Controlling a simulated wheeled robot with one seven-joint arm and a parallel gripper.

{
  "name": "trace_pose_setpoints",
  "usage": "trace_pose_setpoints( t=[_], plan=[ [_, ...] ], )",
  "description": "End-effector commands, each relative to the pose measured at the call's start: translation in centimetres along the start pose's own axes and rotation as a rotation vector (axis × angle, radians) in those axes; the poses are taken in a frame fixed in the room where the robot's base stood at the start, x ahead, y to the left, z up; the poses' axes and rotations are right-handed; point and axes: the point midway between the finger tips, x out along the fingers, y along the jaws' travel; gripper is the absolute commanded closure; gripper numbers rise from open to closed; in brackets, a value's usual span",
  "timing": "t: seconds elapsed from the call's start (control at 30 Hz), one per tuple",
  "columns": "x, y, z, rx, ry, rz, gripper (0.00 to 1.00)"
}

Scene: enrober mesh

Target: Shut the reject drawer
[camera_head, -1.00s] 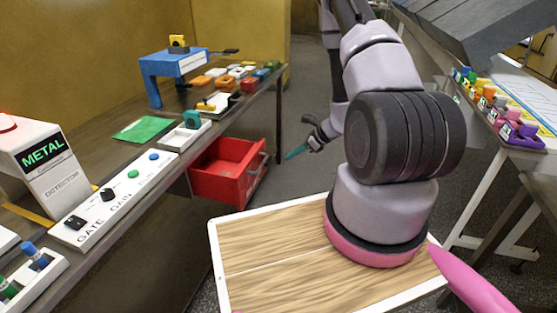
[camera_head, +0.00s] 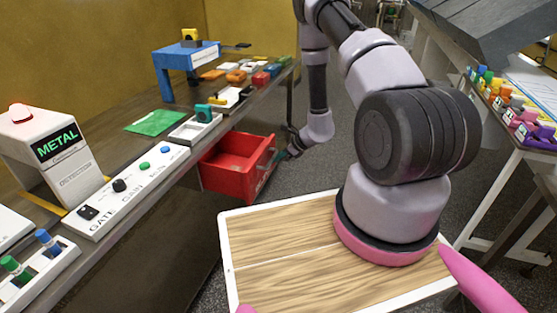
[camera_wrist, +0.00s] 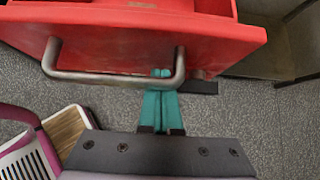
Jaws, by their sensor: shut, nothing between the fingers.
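The red reject drawer (camera_head: 240,165) stands pulled out below the counter in the head view, open and empty inside as far as I can see. Its grey bar handle (camera_head: 267,160) is on its right-hand front. In the wrist view the red front (camera_wrist: 210,45) fills the top, with the U-shaped metal handle (camera_wrist: 110,78) across it. My gripper (camera_wrist: 162,73) has its teal fingers closed together. The handle bar crosses over the fingers near their tips, and the tips show just past it, close to the drawer front. Whether they touch it I cannot tell.
The counter above holds a metal detector (camera_head: 48,150), a control strip (camera_head: 128,190), a green sheet (camera_head: 155,122) and a blue stand (camera_head: 183,60). A table with coloured items (camera_head: 510,100) stands at right. Grey floor (camera_head: 335,165) is clear beside the drawer.

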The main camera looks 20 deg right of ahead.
Motion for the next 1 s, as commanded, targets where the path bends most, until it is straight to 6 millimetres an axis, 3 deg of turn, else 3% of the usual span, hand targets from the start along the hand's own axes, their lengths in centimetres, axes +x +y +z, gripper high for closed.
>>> trace_pose_setpoints(
  t=[0.27,0.47,1.0],
  plan=[
    [0.1,0.0,0.2,-0.001,0.000,0.001,1.00],
    [1.6,0.1,1.6,-0.004,-0.001,0.002,1.00],
    [10.2,0.1,10.2,-0.004,-0.002,0.002,1.00]
  ],
)
